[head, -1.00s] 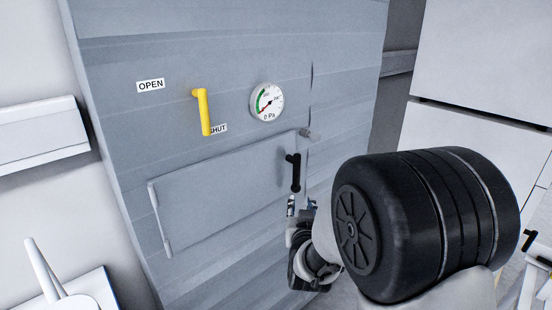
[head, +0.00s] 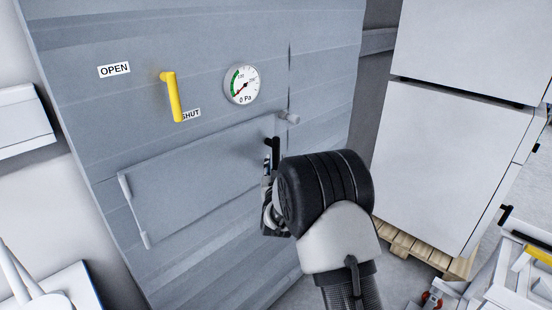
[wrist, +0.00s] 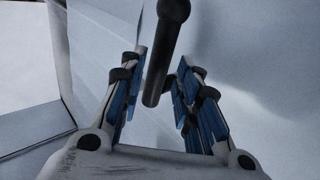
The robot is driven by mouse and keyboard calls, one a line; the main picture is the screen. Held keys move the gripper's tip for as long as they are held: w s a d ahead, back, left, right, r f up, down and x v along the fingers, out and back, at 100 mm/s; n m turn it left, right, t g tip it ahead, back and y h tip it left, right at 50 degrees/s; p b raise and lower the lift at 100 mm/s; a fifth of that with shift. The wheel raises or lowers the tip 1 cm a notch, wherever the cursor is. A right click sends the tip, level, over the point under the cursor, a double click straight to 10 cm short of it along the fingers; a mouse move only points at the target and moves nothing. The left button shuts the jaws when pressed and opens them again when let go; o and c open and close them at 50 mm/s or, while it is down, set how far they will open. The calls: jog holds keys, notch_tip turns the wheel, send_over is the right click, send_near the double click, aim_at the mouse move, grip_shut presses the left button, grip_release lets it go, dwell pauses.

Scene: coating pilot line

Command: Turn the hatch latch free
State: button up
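The hatch (head: 190,180) is a grey panel on the front of the large grey cabinet. Its black latch handle (head: 275,152) hangs down at the hatch's right edge, its lower part hidden by my arm in the head view. In the wrist view the latch handle (wrist: 165,60) comes down from the top, and its lower end is between my fingers. My gripper (wrist: 160,85) is open, with gaps on both sides of the handle. In the head view my gripper (head: 268,190) is mostly hidden behind my wrist, just below the latch.
A yellow lever (head: 174,97) points down beside the SHUT label (head: 190,115), with the OPEN label (head: 114,70) to its left. A gauge (head: 241,85) reads about 0 Pa. White cabinets stand on the right.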

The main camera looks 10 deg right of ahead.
aim_at(276, 158)
jog(key=shift+w+d, duration=0.25)
jog(key=shift+w, duration=1.15)
jog(key=shift+w+d, duration=0.2)
jog(key=shift+w, duration=1.15)
grip_shut()
